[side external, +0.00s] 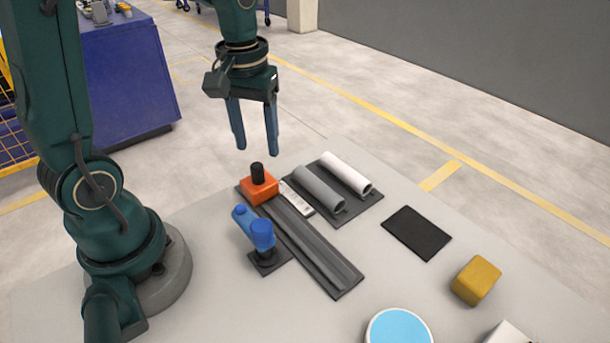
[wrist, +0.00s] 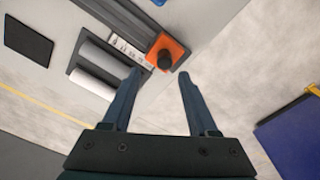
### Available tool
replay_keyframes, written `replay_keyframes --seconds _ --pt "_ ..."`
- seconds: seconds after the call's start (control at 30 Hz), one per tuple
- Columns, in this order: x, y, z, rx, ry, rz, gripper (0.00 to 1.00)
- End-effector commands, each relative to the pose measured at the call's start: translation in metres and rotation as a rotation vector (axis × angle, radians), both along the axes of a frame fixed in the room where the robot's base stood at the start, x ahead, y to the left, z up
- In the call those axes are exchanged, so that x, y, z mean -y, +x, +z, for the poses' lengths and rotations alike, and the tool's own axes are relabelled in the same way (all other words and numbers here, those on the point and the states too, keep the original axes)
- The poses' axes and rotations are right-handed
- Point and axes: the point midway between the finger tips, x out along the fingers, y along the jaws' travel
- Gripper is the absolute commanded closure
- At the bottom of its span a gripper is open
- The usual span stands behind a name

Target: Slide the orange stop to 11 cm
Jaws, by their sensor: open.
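The orange stop (side external: 259,188) with a black knob (side external: 258,172) sits at the far end of a dark grey rail (side external: 318,252). It also shows in the wrist view (wrist: 176,45), just beyond my fingertips. A white scale strip (side external: 297,198) lies along the rail beside the stop; its marks are too small to read. My gripper (side external: 255,150) is open and empty, above the stop and apart from it. In the wrist view, the two fingers (wrist: 161,76) are spread, pointing toward the stop.
A dark tray beside the rail holds a grey pipe (side external: 318,187) and a white pipe (side external: 345,173). A blue valve-like fixture (side external: 262,236) stands on the rail's near-left side. A black pad (side external: 417,232), yellow block (side external: 476,281) and light-blue disc (side external: 399,328) lie to the right.

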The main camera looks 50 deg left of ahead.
Motion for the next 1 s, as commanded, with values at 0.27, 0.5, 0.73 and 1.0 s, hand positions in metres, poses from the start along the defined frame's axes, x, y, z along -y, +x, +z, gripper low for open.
replay_keyframes --seconds 0.27,0.5,0.73,1.0 --pt "-0.005 -0.004 -0.025 -0.045 -0.014 0.026 0.41" --pt "-0.005 -0.004 -0.053 -0.045 -0.014 0.024 0.41" --pt "-0.005 -0.003 -0.062 -0.040 -0.012 0.023 0.41" --pt "-0.005 -0.003 -0.061 -0.039 -0.012 0.023 0.83"
